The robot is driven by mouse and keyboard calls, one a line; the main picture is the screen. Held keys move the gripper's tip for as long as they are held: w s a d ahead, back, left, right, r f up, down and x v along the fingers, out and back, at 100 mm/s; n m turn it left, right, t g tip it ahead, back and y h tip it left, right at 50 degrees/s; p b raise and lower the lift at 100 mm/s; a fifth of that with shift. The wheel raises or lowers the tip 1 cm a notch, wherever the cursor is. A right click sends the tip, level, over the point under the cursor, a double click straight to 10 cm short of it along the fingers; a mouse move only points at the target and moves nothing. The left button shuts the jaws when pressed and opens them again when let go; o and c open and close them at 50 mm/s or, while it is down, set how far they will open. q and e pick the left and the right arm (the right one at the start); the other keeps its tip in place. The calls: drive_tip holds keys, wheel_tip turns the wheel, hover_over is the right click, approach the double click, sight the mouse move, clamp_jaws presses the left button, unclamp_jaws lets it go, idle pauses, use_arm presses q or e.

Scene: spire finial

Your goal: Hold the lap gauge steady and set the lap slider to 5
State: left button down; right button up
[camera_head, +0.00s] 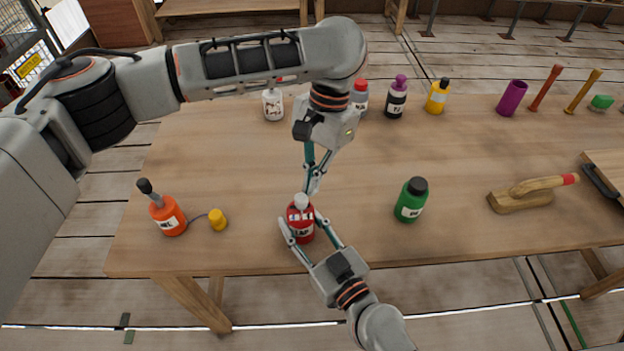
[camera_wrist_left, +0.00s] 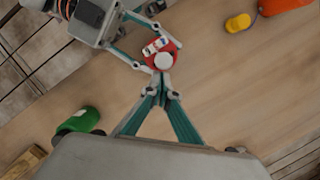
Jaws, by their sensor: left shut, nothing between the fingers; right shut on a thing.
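The lap gauge looks like a red bottle (camera_head: 301,236) with a white label reading LAP and a white round knob on top. It stands upright near the front edge of the table. In the left wrist view its red top (camera_wrist_left: 177,45) shows the white knob (camera_wrist_left: 164,61) and small white pieces beside it; I cannot read any slider value. My right gripper (camera_head: 302,232) is shut around the bottle from the front. My left gripper (camera_head: 311,190) is shut and empty, pointing down, its tips close by the knob; I cannot tell whether they touch.
An orange bottle (camera_head: 166,215) with a cord to a yellow piece (camera_head: 218,220) stands left. A green bottle (camera_head: 411,200) and a wooden float (camera_head: 522,198) are to the right. Several bottles, including a yellow one (camera_head: 437,97), line the back. The table (camera_head: 230,170) is clear between.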

use_arm(q)
drive_tip(key=shift+s+a, duration=0.3)
drive_tip(key=shift+a, duration=0.1)
idle(0.3)
